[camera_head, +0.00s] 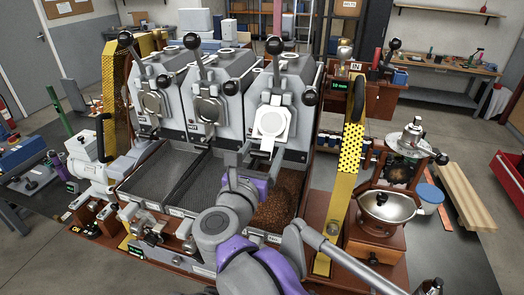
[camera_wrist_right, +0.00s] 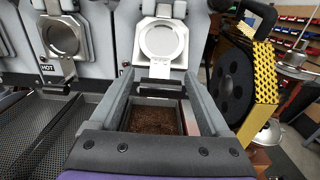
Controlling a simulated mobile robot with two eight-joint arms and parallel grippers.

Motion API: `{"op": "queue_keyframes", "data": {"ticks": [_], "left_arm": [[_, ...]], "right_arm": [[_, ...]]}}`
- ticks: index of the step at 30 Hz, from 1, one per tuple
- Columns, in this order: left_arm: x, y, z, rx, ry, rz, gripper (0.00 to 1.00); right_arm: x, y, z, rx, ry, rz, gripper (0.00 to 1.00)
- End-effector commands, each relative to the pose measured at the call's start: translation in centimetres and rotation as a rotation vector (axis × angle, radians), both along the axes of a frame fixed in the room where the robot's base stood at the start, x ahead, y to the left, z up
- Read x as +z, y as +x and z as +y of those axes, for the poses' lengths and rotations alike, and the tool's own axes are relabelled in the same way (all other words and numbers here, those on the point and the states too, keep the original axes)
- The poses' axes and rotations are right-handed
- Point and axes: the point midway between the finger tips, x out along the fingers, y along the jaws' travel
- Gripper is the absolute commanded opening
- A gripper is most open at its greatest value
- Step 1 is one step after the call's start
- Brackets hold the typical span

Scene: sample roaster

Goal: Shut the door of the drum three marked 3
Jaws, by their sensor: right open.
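The door of drum three (camera_head: 271,122) is a pale round plate on the rightmost of three grey drum housings. It looks brighter than the other two doors and seems to stand out from its housing; I cannot tell how far. In the right wrist view the door (camera_wrist_right: 162,41) is straight ahead, with a handle tab (camera_wrist_right: 157,72) below it. My right gripper (camera_wrist_right: 155,84) is open, its fingers either side of that tab, with nothing visibly gripped. In the head view the right gripper (camera_head: 258,163) is below the door, its fingers partly hidden. My left gripper is not in view.
The tray (camera_head: 297,232) below drum three holds brown beans. Two mesh trays (camera_head: 145,168) lie to its left. A yellow perforated guard (camera_head: 350,160) stands close on the right. Black-knobbed levers (camera_head: 275,47) rise above the housings. A steel bowl (camera_head: 388,206) sits further right.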

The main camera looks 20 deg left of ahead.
Motion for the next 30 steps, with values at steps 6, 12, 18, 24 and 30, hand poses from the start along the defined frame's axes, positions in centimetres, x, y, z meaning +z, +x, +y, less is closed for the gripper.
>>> {"op": "queue_keyframes", "data": {"ticks": [6, 12, 18, 24, 30], "left_arm": [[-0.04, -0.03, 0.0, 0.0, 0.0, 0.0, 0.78], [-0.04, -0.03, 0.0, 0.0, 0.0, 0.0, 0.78], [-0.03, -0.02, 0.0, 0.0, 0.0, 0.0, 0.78], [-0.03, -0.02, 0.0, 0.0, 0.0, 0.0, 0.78], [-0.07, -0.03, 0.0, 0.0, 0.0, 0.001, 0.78]], "right_arm": [[-0.04, 0.0, 0.01, 0.0, 0.0, 0.0, 0.79], [-0.03, -0.02, 0.0, 0.0, 0.0, 0.0, 0.43], [-0.02, -0.03, 0.0, 0.0, -0.001, 0.0, 0.07], [-0.01, -0.03, 0.0, 0.0, -0.001, 0.0, 0.0], [-0.06, -0.01, 0.0, 0.0, -0.001, -0.002, 0.0]]}}
